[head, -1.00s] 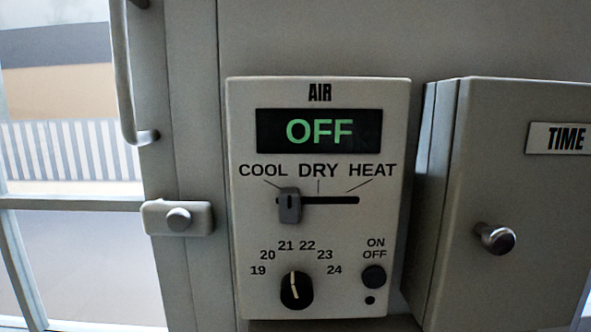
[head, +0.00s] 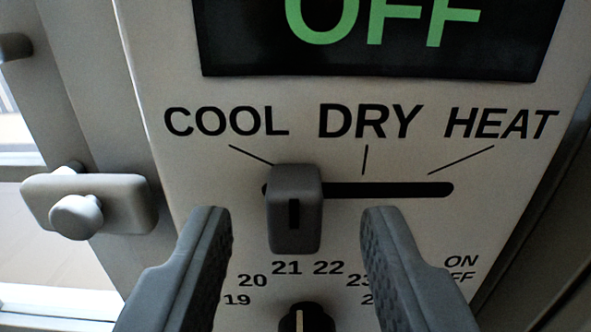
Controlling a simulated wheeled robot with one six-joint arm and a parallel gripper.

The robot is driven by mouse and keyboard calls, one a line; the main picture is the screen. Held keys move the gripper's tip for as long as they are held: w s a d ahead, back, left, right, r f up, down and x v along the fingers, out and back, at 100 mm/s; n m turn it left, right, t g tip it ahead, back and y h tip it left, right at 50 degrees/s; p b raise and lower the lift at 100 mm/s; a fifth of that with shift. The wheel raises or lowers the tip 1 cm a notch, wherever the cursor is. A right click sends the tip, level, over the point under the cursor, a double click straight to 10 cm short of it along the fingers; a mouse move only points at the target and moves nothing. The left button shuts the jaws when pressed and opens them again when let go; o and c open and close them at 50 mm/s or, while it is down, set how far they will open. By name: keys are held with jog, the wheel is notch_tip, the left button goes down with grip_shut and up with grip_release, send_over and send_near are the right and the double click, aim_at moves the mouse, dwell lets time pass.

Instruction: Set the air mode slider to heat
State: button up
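The air mode slider (head: 295,225) is a dark grey knob at the left end of a black horizontal slot (head: 395,190), under the COOL mark. The DRY label (head: 368,122) is above the slot's middle and the HEAT label (head: 499,124) is above its right end. My gripper (head: 296,222) is open, with one finger to the left of the slider knob and one to the right. Gaps show between both fingers and the knob. Whether the fingertips reach as deep as the knob is hard to tell.
The display (head: 370,40) above reads OFF, its top cut off. A temperature dial (head: 305,318) is below the slider, partly out of frame. My right finger covers part of the ON OFF label (head: 460,262). A window latch (head: 85,205) is at the left.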

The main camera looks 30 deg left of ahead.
aim_at(431, 183)
jog(key=shift+w+a, duration=0.4)
jog(key=shift+w, duration=0.15)
jog(key=shift+c, duration=0.4)
grip_shut()
jog(key=w+d, duration=0.2)
jog(key=d, duration=0.1)
jog(key=w+d, duration=0.1)
jog(key=d, duration=0.1)
jog(key=shift+w, duration=0.15)
